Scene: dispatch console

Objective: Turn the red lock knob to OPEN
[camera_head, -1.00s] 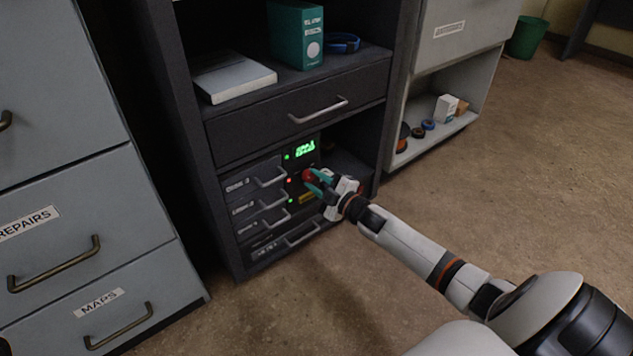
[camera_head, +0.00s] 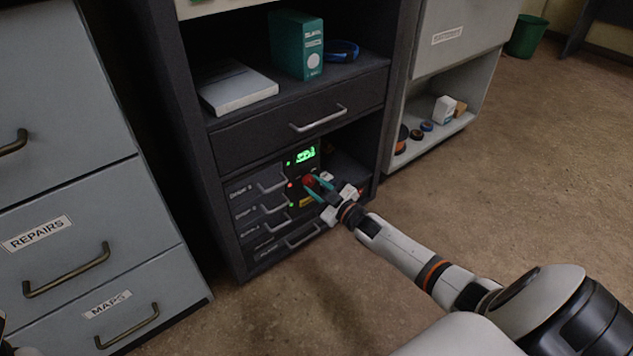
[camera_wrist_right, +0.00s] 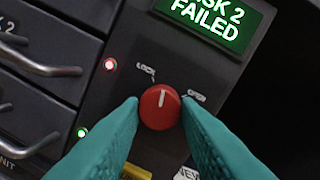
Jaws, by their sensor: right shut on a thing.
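The red lock knob (camera_head: 308,180) is on the dark control panel low in the cabinet. In the right wrist view the knob (camera_wrist_right: 160,108) has a white line pointing nearly straight up, between the LOCK mark (camera_wrist_right: 145,69) and the OPEN mark (camera_wrist_right: 196,96). My right gripper (camera_head: 314,184) is at the panel. Its teal fingers (camera_wrist_right: 160,104) are shut on the knob, one on each side, hiding parts of the panel below. My left gripper is not clearly in view.
A green display (camera_wrist_right: 215,20) above the knob reads "FAILED" on its lower line. A red light (camera_wrist_right: 110,64) and a green light (camera_wrist_right: 82,132) are left of the knob. Handled units (camera_head: 272,187) stand left of the panel. Open floor (camera_head: 500,210) lies to the right.

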